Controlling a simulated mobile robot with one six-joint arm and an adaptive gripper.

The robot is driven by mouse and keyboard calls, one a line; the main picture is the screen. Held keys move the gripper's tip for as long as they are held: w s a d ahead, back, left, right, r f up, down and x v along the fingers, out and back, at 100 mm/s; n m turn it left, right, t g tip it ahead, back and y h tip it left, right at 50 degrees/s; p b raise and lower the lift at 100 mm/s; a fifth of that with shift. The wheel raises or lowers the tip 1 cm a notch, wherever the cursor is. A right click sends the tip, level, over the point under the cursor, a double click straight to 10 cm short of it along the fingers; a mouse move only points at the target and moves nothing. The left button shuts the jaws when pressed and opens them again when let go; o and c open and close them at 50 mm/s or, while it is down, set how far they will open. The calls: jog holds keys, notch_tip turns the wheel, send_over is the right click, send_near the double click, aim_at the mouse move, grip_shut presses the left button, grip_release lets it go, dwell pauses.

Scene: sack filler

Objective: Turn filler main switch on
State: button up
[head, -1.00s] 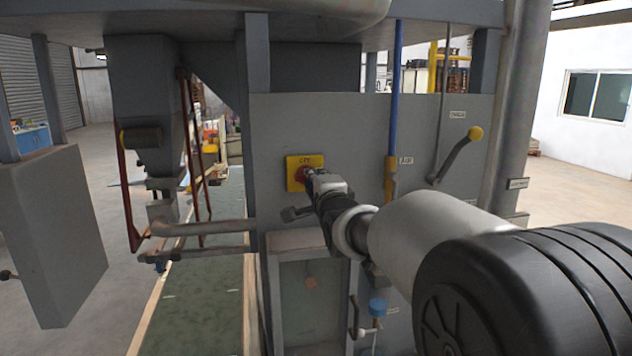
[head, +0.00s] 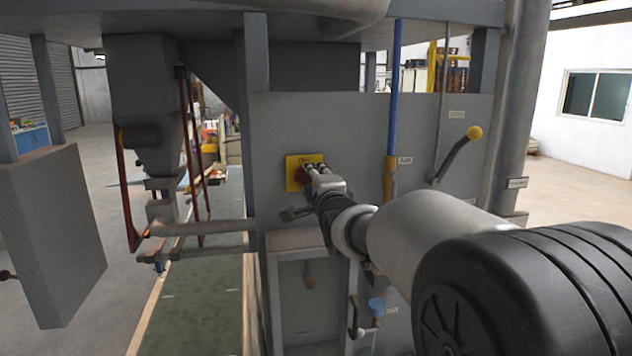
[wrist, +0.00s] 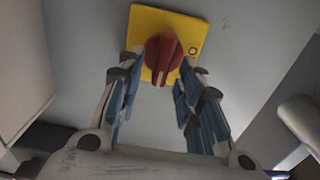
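The main switch is a red rotary knob (wrist: 163,52) on a yellow plate (wrist: 196,30) fixed to the grey filler panel (head: 390,125). In the head view the yellow plate (head: 292,184) is partly covered by my gripper (head: 315,170), and dark lettering shows above the red knob (head: 299,176). In the wrist view the knob's raised grip runs roughly upright, with a round mark on the plate to its right. My gripper (wrist: 158,72) is open, its two fingers on either side of the knob's near part, with a gap showing at the left. Contact at the right cannot be told.
Right of the switch are a blue vertical pipe (head: 396,90) and a lever with a yellow ball (head: 474,133). Below are a blue-capped valve (head: 377,307) and a windowed box (head: 310,320). A grey box (head: 60,230) stands at the left.

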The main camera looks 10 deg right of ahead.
jog(key=s, duration=1.2)
jog(key=s+f+n+g, duration=0.4)
jog(key=s+f+n, duration=0.2)
jog(key=s, duration=0.5)
jog(key=s+a+f+n+g, duration=0.1)
jog(key=s+f+n+g, duration=0.3)
jog(key=s, duration=0.7)
jog(key=s+f+n+g, duration=0.5)
jog(key=s+f+n, duration=0.3)
jog(key=s+f, duration=0.3)
jog(key=shift+s+a, duration=0.25)
jog(key=shift+s, duration=0.35)
